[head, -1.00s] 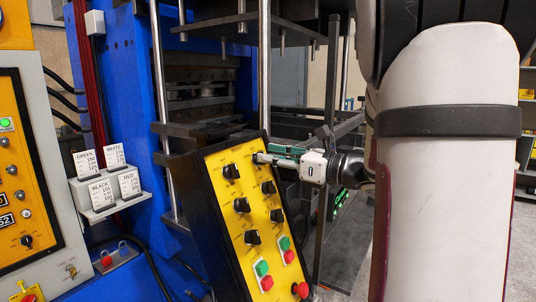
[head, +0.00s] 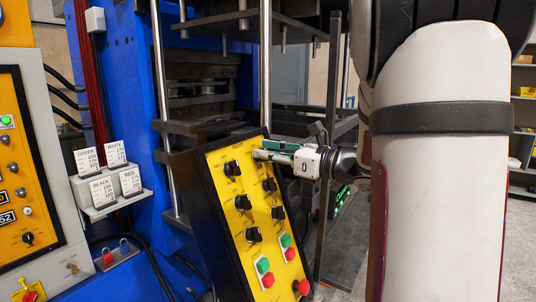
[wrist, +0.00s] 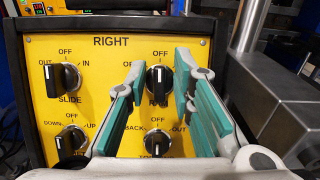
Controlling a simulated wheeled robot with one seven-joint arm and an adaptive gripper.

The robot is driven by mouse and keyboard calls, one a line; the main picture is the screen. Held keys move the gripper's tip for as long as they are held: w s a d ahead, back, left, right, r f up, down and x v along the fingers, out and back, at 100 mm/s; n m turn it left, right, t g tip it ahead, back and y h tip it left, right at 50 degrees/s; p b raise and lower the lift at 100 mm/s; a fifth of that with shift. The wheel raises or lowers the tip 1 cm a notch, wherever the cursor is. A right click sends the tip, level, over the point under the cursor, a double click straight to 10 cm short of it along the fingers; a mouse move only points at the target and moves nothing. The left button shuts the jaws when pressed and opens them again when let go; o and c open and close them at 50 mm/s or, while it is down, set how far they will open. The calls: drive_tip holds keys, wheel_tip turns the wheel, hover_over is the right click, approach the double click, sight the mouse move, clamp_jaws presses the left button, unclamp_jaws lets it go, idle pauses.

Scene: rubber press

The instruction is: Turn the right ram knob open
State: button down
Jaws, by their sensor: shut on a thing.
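The yellow control panel (wrist: 95,108), headed RIGHT, faces me in the wrist view. It also shows in the head view (head: 218,160), tilted in a black housing. The right ram knob (wrist: 159,80) is black with a white line, at the panel's upper right. Its line points about up, toward OFF. Its lower label is partly covered by the knob and my fingers. My gripper (wrist: 159,73) has one green-padded finger on each side of the knob and is shut on it. In the head view my gripper (head: 260,153) reaches in from the right and hides this knob.
The slide knob (wrist: 66,77) is to the left, with another knob (wrist: 71,139) below it. A further knob (wrist: 157,141) sits just below the ram knob, between my fingers. A metal post and block (wrist: 273,85) stand close on the right. Green and red buttons (head: 285,240) are lower down.

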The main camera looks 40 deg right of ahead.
drive_tip(key=shift+f+n, duration=0.1)
drive_tip(key=shift+n, duration=0.2)
drive_tip(key=n+y+b, duration=0.1)
drive_tip(key=n+b, duration=0.2)
drive_tip(key=b, duration=0.1)
drive_tip(key=shift+w+f+n+g, duration=0.1)
drive_tip(key=shift+n+g, duration=0.2)
drive_tip(key=shift+g, duration=0.1)
drive_tip(key=n+g+y+b, duration=0.1)
drive_tip(key=n+b, duration=0.1)
drive_tip(key=n, duration=0.1)
drive_tip(key=n+g+y+b, duration=0.1)
drive_tip(key=n+b, duration=0.1)
drive_tip(key=n, duration=0.1)
drive_tip(key=shift+a, duration=0.15)
drive_tip(key=shift+s+n, duration=0.2)
drive_tip(key=shift+n, duration=0.2)
drive_tip(key=c, duration=1.7)
unclamp_jaws()
